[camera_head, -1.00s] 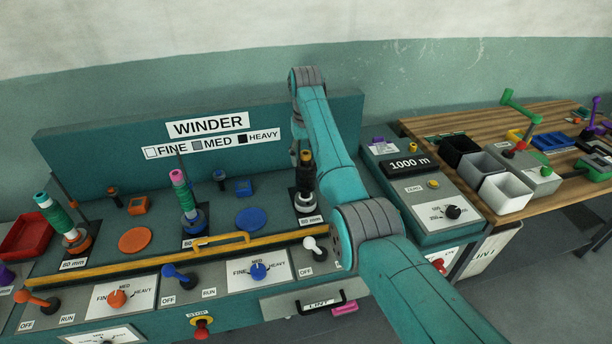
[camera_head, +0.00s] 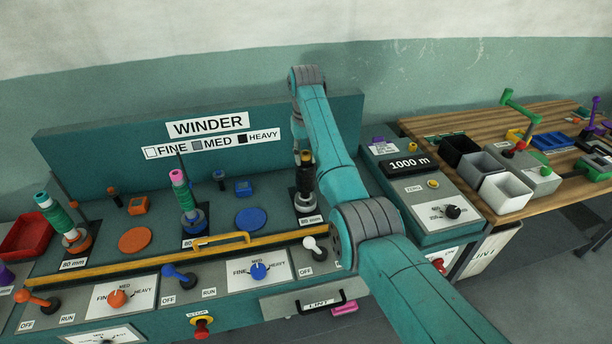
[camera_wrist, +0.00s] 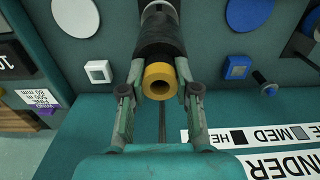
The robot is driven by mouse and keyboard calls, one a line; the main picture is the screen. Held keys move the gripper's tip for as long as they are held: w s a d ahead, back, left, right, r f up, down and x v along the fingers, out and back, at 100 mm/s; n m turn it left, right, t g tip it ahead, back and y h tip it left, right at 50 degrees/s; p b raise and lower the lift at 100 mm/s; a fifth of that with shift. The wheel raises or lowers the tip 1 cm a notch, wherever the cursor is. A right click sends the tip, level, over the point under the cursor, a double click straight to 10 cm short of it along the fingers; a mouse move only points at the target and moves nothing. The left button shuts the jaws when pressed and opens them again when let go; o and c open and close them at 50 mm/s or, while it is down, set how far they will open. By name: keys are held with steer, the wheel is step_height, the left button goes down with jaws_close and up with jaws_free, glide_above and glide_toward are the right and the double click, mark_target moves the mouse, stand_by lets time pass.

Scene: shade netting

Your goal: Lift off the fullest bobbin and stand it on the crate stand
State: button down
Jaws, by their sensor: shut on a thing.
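In the wrist view a bobbin with a yellow hollow end and dark thread (camera_wrist: 160,38) stands between the fingers of my gripper (camera_wrist: 160,72), which is shut on it near its yellow end. In the head view this yellow-topped dark bobbin (camera_head: 306,178) is on the right spindle of the winder, partly hidden by my arm; my gripper is mostly hidden there. A pink-topped bobbin with green thread (camera_head: 184,197) is on the middle spindle. I cannot make out a crate stand.
A yellow guard bar (camera_head: 200,254) runs along the winder's front. The winder's tall back panel (camera_head: 100,160) is behind the spindles. A counter box (camera_head: 425,195) stands at right, then a wooden bench with black, grey and white bins (camera_head: 507,193). A red tray (camera_head: 25,234) is far left.

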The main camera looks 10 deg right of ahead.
steer(key=shift+r, duration=0.55)
stand_by(0.4)
step_height(320, 180, up, 9)
stand_by(1.9)
steer(key=shift+r, duration=0.15)
stand_by(0.4)
